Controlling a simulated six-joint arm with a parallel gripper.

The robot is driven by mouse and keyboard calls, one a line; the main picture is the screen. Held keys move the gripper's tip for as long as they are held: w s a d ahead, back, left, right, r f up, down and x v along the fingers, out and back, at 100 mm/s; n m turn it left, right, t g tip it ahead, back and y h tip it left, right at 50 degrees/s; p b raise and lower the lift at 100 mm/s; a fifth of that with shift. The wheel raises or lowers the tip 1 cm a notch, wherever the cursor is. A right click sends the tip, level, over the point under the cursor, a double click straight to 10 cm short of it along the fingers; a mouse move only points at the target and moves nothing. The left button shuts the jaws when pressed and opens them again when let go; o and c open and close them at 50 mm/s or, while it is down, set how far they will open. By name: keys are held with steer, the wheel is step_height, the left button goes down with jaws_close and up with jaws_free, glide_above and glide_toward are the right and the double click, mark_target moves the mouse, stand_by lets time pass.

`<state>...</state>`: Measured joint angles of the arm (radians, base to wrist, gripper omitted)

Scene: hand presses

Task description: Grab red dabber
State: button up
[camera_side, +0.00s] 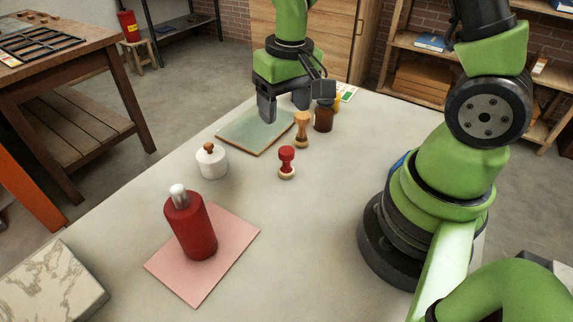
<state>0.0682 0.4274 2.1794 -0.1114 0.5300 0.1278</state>
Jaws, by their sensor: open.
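The red dabber (287,162), a small knobbed red handle on a pale round base, stands upright near the middle of the pale table. My gripper (285,108) is open, with its two grey fingers pointing down. It appears behind the red dabber in the picture, by the green mat (245,133), and is apart from the dabber. Nothing shows between the fingers. Its exact height above the table is hard to tell.
An orange dabber (302,128) and a brown bottle (323,117) stand close to the gripper's right. A white jar (211,162) stands left of the red dabber. A large red bottle (189,228) stands on a pink mat (229,242). The table right of the red dabber is clear.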

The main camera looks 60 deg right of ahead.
glide_above(287, 163)
steer(key=shift+g, duration=0.4)
steer(key=f, duration=0.7)
steer(key=shift+w+d+f, duration=0.3)
steer(key=shift+d+f, duration=0.05)
steer(key=shift+f, duration=0.05)
steer(key=shift+s+a+f, duration=0.1)
steer(key=shift+f, duration=2.95)
steer(key=c, duration=1)
